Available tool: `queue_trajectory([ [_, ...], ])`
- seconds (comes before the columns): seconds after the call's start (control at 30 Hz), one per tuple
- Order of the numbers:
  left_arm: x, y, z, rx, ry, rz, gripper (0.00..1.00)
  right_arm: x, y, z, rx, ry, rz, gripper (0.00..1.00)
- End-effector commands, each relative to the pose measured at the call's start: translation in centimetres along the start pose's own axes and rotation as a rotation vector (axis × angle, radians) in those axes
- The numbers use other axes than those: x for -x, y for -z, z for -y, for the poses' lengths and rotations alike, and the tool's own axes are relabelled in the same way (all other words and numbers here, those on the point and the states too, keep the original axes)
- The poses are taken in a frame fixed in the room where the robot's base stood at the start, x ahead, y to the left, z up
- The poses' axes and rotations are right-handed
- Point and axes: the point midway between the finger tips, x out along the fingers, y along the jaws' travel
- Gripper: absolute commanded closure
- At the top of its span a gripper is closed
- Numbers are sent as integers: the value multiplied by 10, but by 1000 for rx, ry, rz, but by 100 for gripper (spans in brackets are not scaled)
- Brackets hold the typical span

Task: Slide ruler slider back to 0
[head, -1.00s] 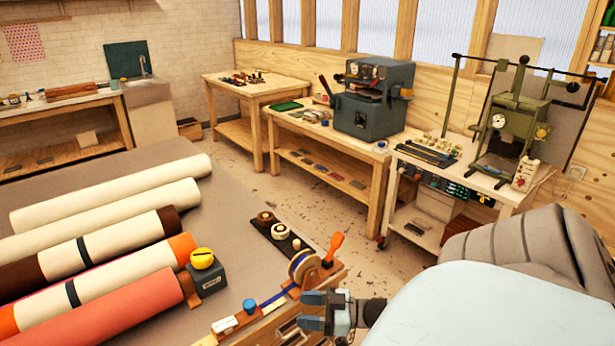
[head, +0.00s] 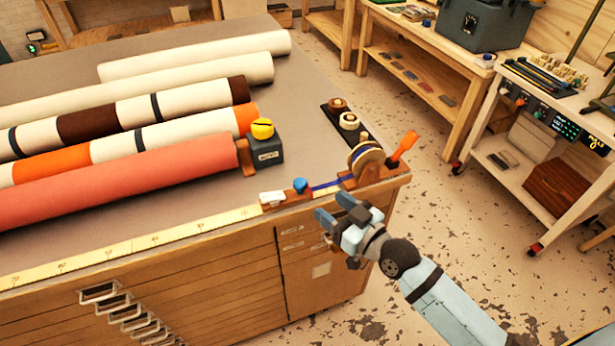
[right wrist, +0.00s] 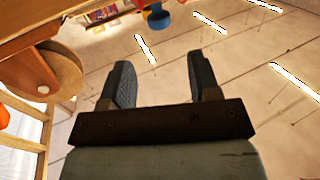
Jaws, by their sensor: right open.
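The yellow ruler strip (head: 150,240) runs along the table's front edge. At its right end is a wooden block with a white piece (head: 272,197) and a blue knob (head: 300,186); I cannot tell which part is the slider. A blue knob also shows at the top of the right wrist view (right wrist: 158,20). My right gripper (head: 336,209) is open and empty, just in front of the table edge, right of and apart from the blue knob. Its two spread fingers show in the right wrist view (right wrist: 163,80). My left gripper is not in view.
A reel (head: 367,160) and an orange lever (head: 403,148) stand at the table's right corner. A dark box with a yellow top (head: 266,148) and several fabric rolls (head: 120,185) lie behind the ruler. Drawer handles (head: 100,292) stick out below.

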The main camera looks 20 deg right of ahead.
Motion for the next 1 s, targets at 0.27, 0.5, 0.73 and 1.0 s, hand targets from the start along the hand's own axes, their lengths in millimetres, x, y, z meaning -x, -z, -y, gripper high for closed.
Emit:
queue_trajectory([
  [0.27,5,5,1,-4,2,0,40,-60,3,-1,-2,-2,-4,44],
  [0.5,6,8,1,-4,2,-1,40,-102,1,-1,0,-2,-1,44],
  [0.73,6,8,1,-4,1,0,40,-119,0,-1,0,-2,0,44],
  [1.0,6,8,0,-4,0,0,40,-121,0,-1,0,-2,0,44],
])
